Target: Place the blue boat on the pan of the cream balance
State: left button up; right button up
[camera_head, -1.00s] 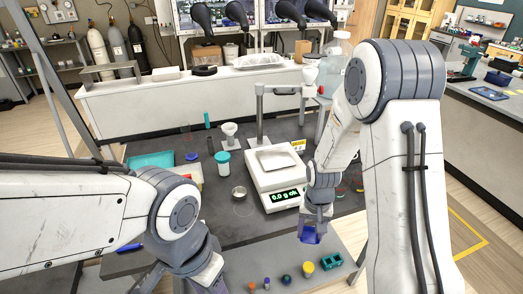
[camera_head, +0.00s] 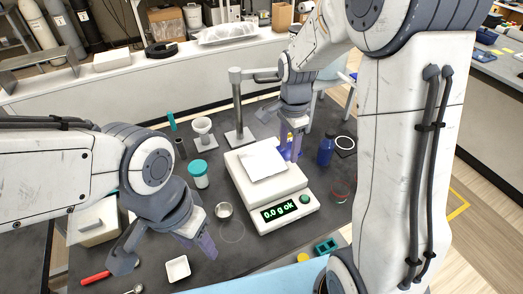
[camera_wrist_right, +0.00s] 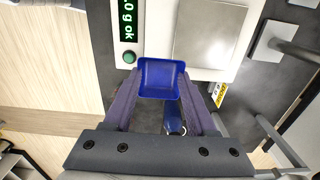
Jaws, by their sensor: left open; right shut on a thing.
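The cream balance (camera_head: 280,205) stands on the dark bench, its display reading 0.0 g OK. Its square pale pan (camera_head: 264,163) is bare; the pan (camera_wrist_right: 208,38) also shows in the right wrist view. My right gripper (camera_head: 291,150) is shut on the blue boat (camera_wrist_right: 161,78), a small square tray. In the head view the boat (camera_head: 286,153) is mostly hidden by the fingers, at the pan's right edge. In the wrist view it overlaps the balance's edge, beside the pan. My left gripper (camera_head: 168,252) is open and empty at the front left.
A blue bottle (camera_head: 326,150) stands right of the balance. A teal-capped jar (camera_head: 200,175), a small metal dish (camera_head: 224,211) and a white boat (camera_head: 177,268) are to its left. A grey post stand (camera_head: 238,110) rises behind it.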

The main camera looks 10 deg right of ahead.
jog(key=p, duration=0.3)
send_over(262, 161)
notch_tip(262, 161, down, 5)
jog(key=shift+f, duration=0.15)
notch_tip(262, 161, down, 4)
jog(key=shift+s+r+p, duration=0.1)
jog(key=shift+r+p, duration=0.05)
jog(key=shift+p, duration=0.65)
jog(key=shift+f, duration=0.25)
jog(key=shift+f, duration=0.2)
jog(key=o, duration=1.3)
jog(key=shift+r, duration=0.15)
